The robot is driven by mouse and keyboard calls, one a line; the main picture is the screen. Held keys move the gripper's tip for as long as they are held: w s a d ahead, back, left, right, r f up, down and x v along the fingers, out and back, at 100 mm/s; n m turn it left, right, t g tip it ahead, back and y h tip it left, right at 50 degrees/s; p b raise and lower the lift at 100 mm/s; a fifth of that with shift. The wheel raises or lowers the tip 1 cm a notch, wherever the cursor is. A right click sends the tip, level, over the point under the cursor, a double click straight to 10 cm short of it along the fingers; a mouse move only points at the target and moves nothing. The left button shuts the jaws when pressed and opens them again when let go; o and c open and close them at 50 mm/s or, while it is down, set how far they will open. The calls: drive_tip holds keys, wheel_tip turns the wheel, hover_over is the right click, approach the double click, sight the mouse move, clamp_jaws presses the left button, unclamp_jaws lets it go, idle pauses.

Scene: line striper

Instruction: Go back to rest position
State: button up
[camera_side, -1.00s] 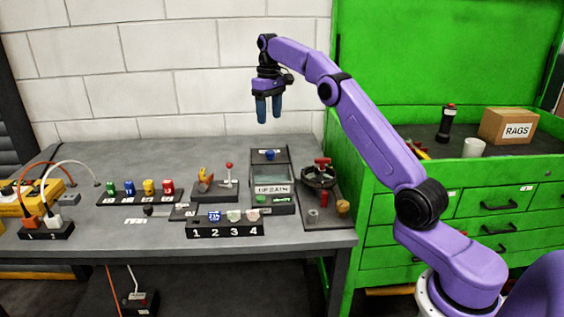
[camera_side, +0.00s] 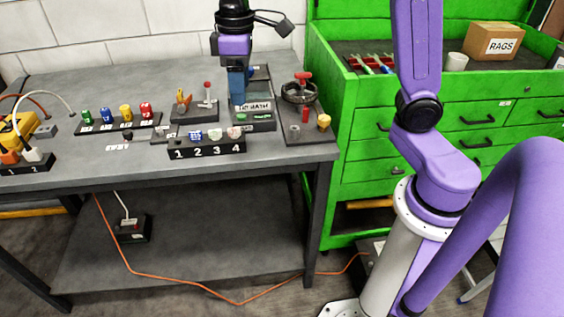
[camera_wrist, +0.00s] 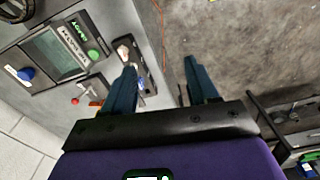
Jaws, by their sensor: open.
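My gripper (camera_side: 237,100) points down over the workbench, in front of the box with a screen, in the side view. In the wrist view, its two blue fingers (camera_wrist: 160,75) stand apart with nothing between them. The screen box (camera_side: 262,118) carries a green button, which shows with a blue knob in the wrist view (camera_wrist: 60,50). The side view does not make clear how high the fingertips are above the box; they hide part of it.
The numbered block (camera_side: 207,147) stands at the bench's front edge. A rack of coloured plugs (camera_side: 117,122), a joystick box (camera_side: 194,110) and a valve board (camera_side: 305,125) stand nearby. A green cabinet (camera_side: 440,110) is at right. An orange cable (camera_side: 180,288) lies below.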

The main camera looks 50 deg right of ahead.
drive_tip(key=s+d+f+n, duration=0.2)
drive_tip(key=s+f, duration=0.2)
drive_tip(key=s, duration=0.8)
drive_tip(key=s+d+f+n, duration=0.3)
drive_tip(key=s+f, duration=0.1)
drive_tip(key=s, duration=0.8)
drive_tip(key=shift+s, duration=0.2)
